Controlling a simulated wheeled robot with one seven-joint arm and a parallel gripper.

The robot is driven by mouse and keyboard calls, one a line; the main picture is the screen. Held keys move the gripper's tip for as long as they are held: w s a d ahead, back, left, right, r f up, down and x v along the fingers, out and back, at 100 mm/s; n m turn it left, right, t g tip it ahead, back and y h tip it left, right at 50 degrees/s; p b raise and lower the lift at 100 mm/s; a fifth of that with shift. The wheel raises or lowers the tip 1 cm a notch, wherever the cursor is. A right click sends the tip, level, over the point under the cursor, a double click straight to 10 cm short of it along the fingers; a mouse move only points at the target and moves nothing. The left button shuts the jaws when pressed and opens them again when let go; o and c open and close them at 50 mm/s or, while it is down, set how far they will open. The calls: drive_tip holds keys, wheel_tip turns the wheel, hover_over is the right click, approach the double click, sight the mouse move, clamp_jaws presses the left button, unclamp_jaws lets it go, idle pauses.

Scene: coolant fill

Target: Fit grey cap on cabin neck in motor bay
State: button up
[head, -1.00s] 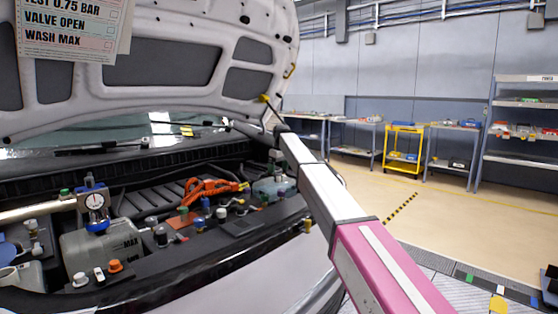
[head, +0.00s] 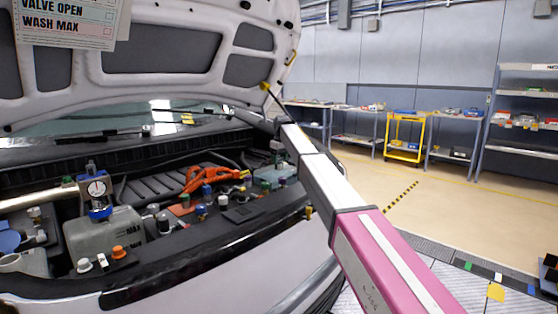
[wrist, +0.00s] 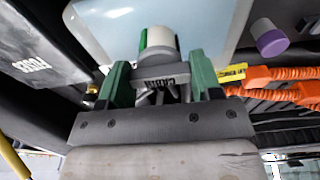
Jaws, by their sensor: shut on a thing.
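My gripper (wrist: 160,78) shows in the wrist view with two green fingers. In the head view my arm reaches to the far right of the motor bay, near the pale tank (head: 272,176). The fingers are too small to make out there.
In the wrist view an orange cable (wrist: 280,85) and a purple cap (wrist: 271,41) are right of the gripper. A dark lettered box (wrist: 45,60) is at left. In the head view the raised hood (head: 160,60) hangs over the bay, and a larger grey tank (head: 103,237) stands left.

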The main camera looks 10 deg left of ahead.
idle(0.4)
drive_tip(key=shift+m, duration=1.7)
drive_tip(key=shift+f, duration=0.1)
drive_tip(key=shift+m, duration=0.7)
drive_tip(key=shift+m+h, duration=0.3)
drive_tip(key=shift+m, duration=0.6)
drive_tip(key=shift+s+m+t, duration=0.1)
drive_tip(key=shift+m+t, duration=0.2)
drive_tip(key=shift+m, duration=1.3)
